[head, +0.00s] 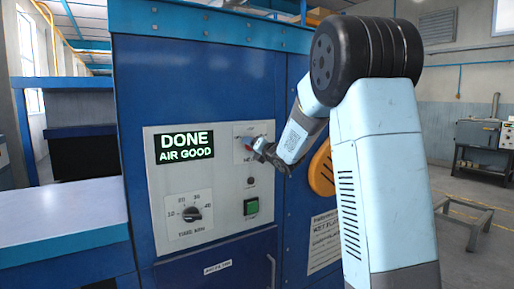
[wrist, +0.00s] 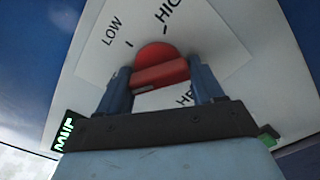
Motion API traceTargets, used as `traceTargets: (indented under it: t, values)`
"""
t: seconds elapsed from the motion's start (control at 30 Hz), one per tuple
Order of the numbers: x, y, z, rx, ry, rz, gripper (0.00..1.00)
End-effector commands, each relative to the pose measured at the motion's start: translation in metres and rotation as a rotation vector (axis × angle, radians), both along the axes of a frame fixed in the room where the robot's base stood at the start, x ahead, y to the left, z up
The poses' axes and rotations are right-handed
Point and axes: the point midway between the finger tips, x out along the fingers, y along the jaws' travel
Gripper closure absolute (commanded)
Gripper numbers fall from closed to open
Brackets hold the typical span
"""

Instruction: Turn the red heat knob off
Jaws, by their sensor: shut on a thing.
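The red heat knob (wrist: 158,68) sits on a white plate on the machine's control panel. In the wrist view its raised grip bar lies between the two fingers of my gripper (wrist: 163,84), which is shut on it. The labels LOW and HIGH show on the plate beyond the knob; the lettering nearer my gripper is partly covered. In the head view only a small part of the red knob (head: 248,144) shows, because my gripper (head: 258,147) covers most of it. I cannot read which mark the knob points to.
The panel (head: 160,230) carries a lit display (head: 185,146) reading DONE, AIR GOOD, a black timer knob (head: 192,214) and a green button (head: 251,206). An orange round part (head: 321,171) is on the machine's side, close to my wrist. A pale-topped blue bench (head: 65,212) stands left.

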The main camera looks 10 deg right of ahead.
Motion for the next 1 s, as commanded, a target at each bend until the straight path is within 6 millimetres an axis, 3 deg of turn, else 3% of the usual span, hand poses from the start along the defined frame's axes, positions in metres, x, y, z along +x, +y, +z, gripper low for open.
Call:
traceTargets:
  t: [0.4, 0.93, 0.97, 1.0]
  values:
    - [-0.0004, 0.0046, -0.0105, -0.174, -0.038, 0.009, 0.64]
    - [0.0002, 0.0050, -0.0128, -0.195, -0.041, 0.010, 0.65]
    - [0.0002, 0.0050, -0.0128, -0.195, -0.041, 0.010, 0.33]
    - [0.0002, 0.0050, -0.0128, -0.194, -0.040, 0.010, 0.29]
